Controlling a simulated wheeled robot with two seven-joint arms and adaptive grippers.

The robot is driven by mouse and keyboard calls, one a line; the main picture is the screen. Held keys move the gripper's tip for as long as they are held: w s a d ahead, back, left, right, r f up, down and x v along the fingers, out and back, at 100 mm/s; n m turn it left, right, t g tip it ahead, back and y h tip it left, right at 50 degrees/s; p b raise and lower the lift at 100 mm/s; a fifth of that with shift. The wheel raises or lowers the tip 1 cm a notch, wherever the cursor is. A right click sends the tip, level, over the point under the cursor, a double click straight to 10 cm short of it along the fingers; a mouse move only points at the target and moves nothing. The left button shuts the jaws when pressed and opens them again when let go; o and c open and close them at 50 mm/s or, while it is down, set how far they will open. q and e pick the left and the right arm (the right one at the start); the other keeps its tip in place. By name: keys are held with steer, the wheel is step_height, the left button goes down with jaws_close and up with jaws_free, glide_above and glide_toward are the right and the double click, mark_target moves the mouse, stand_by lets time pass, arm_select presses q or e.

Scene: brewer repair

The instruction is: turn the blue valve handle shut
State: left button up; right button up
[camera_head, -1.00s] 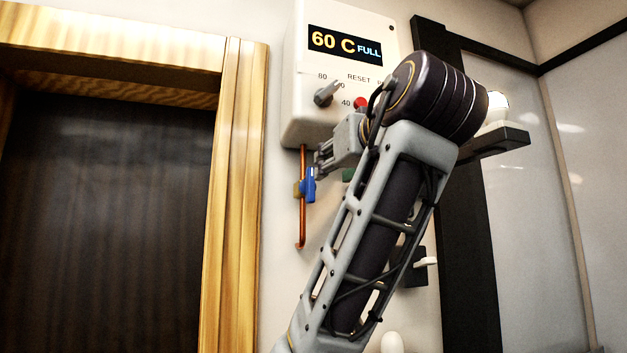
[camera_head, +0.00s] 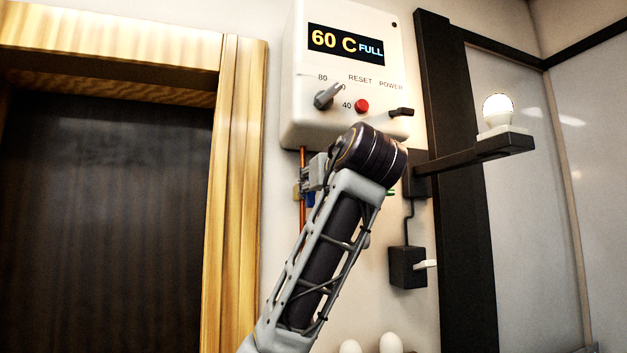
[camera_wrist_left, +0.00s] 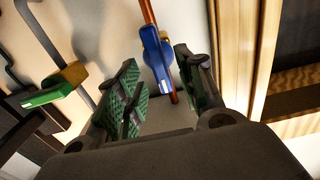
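The blue valve handle (camera_wrist_left: 158,62) sits on a copper pipe (camera_wrist_left: 174,97) and lies roughly along it in the left wrist view. In the head view only a sliver of the blue handle (camera_head: 310,199) shows, under the heater box. The rest is hidden by my left gripper (camera_head: 308,180). In the wrist view my left gripper (camera_wrist_left: 160,88) is open, its green-padded fingers apart on either side of the handle's line. A gap shows beside the handle; I cannot tell whether the fingertips reach its depth. My right gripper is in neither view.
The white heater box (camera_head: 300,115) above reads 60 C FULL and carries a knob (camera_head: 327,95), red button (camera_head: 362,106) and black power switch (camera_head: 401,112). A green-handled valve (camera_wrist_left: 45,97) is nearby. A wooden door frame (camera_head: 235,200) stands left; a lit bulb (camera_head: 497,108) stands right.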

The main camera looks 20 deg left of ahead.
arm_select(q)
steer(key=shift+x, duration=0.8)
steer(key=shift+c, duration=0.4)
jaws_close()
